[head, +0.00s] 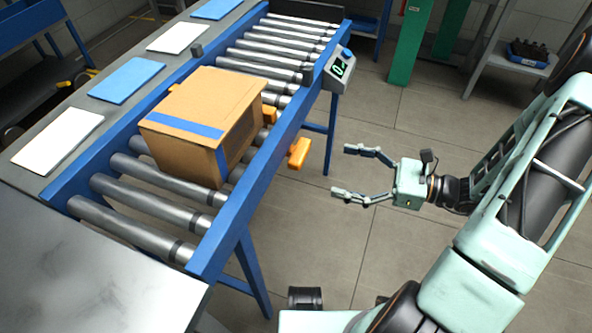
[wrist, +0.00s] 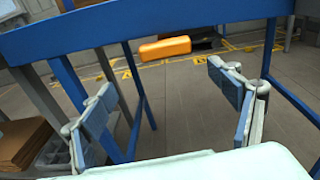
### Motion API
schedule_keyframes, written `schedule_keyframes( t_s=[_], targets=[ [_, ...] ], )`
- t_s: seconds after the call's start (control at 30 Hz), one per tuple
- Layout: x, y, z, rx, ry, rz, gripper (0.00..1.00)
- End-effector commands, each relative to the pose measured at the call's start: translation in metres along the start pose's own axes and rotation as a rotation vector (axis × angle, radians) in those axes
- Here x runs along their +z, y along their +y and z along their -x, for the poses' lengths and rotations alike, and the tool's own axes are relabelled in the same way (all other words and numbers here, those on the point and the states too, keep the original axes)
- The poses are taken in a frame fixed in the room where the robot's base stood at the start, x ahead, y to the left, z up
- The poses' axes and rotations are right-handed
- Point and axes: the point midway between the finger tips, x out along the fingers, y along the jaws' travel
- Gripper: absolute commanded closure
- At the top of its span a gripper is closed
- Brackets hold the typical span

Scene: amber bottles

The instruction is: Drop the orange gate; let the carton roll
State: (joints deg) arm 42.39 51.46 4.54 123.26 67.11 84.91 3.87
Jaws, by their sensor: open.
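A brown carton (head: 195,112) with blue tape stands on the rollers of a blue-framed conveyor (head: 228,220) in the head view. An orange gate handle (head: 299,152) sticks out from the conveyor's right side, beside the carton. Another orange piece (head: 268,114) shows at the carton's right edge; the rest of the gate is hidden behind the carton. My gripper (head: 354,172) is open and empty, to the right of the handle and apart from it. In the wrist view the orange handle (wrist: 165,49) lies ahead, between and beyond my open fingers (wrist: 165,108).
Blue and white sheets (head: 126,80) lie on the grey ledge left of the rollers. A metal table (head: 90,265) is at lower left. The floor around my gripper is clear.

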Motion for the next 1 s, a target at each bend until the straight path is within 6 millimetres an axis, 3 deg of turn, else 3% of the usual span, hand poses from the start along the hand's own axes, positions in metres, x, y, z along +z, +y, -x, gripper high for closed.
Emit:
schedule_keyframes(
  t_s=[0.27,0.7,1.0],
  targets=[
    [0.006,-0.010,-0.022,-0.046,-0.072,-0.047,0.17],
    [0.010,-0.013,-0.098,-0.045,-0.068,-0.045,0.17],
    [0.011,-0.014,-0.113,-0.046,-0.067,-0.044,0.17]
  ],
)
